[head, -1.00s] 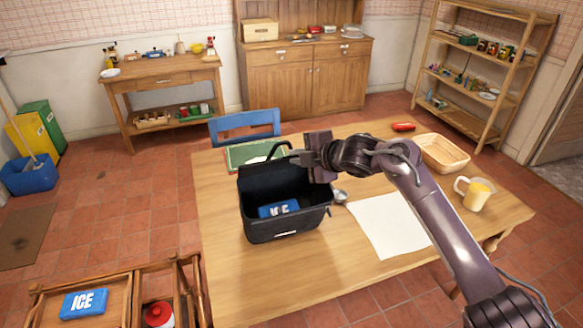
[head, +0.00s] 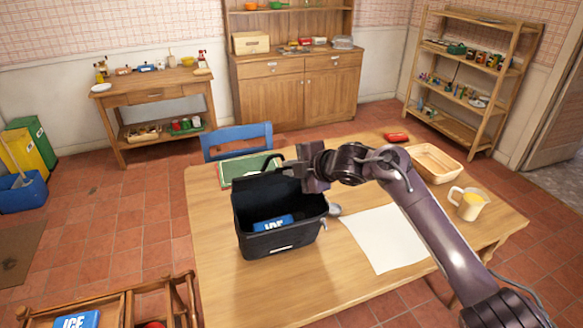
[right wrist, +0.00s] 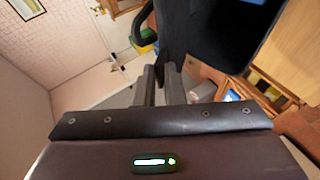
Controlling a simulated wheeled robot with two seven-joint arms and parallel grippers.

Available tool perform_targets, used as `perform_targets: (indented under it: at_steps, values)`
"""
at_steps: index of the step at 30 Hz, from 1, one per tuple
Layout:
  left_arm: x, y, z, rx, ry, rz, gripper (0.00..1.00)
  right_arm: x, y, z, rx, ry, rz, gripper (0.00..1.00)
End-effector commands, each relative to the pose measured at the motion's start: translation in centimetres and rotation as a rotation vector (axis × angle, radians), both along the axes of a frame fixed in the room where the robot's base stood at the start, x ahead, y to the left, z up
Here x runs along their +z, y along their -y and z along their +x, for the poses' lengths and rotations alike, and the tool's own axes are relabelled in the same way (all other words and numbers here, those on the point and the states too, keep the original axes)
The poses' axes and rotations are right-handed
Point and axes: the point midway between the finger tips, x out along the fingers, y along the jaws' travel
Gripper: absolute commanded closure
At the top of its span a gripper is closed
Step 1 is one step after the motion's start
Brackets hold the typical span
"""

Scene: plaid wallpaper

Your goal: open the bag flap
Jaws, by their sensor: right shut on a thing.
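The black bag (head: 278,243) stands on the wooden table with its flap (head: 262,190) raised at the back, so its inside shows. A blue ice pack (head: 272,224) lies inside the bag. My right gripper (head: 303,168) is at the upper right of the flap. In the right wrist view my right gripper (right wrist: 161,72) has its fingers closed on the dark flap (right wrist: 172,35). The fingertips are partly hidden in the head view. My left gripper is not in view.
A blue chair (head: 238,138) stands behind.

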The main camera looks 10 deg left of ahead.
Motion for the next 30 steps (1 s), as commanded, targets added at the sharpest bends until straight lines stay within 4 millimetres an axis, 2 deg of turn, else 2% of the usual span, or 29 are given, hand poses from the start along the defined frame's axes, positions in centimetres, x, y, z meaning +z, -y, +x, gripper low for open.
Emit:
perform_targets:
  at_steps: [1, 12, 13, 17, 26, 30]
  values:
    - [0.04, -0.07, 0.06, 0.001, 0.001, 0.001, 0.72, 0.57, -0.13, 0.07, 0.001, 0.008, 0.008, 1.00]
    - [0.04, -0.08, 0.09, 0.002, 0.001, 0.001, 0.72, 0.57, -0.13, 0.06, 0.001, 0.008, 0.008, 1.00]
    - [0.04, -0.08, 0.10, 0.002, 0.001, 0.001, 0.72, 0.57, -0.13, 0.06, 0.001, 0.008, 0.008, 0.89]
    - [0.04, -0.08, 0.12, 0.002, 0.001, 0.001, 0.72, 0.43, -0.10, 0.04, 0.001, 0.006, 0.006, 0.73]
    - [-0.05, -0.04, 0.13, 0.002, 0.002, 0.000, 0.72, 0.19, 0.07, -0.02, 0.000, 0.003, 0.003, 0.73]
    - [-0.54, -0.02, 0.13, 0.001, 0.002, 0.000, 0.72, 0.59, 0.83, -0.47, 0.001, 0.004, 0.003, 0.73]
